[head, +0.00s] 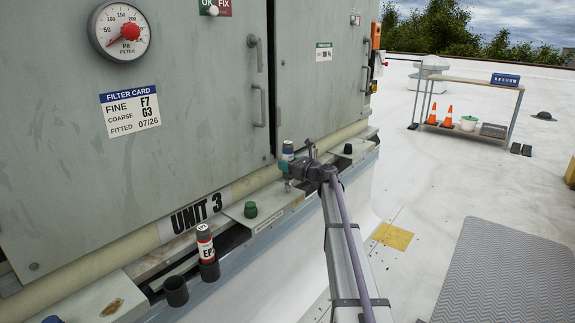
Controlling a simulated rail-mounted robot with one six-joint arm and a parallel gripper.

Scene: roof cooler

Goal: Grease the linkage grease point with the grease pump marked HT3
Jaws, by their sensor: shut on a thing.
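My gripper (294,171) is at the end of my arm, at the ledge below the grey cabinet doors. It is shut on a small pump (288,150) with a blue and white band. The pump stands about upright; its lower part is hidden by the jaws and its marking is too small to read. A second pump (205,240), with a red band and a label starting "EP", stands in a dark holder on the ledge. An empty dark holder (176,291) is beside it. I cannot tell which fitting is the linkage grease point.
A green cap (251,210) and a black cap (347,149) sit on the ledge, either side of my gripper. A blue cap (52,320) shows at the lower left. Door handles (258,105) stick out above. The roof right of my arm is mostly clear, with a grey mat (510,275).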

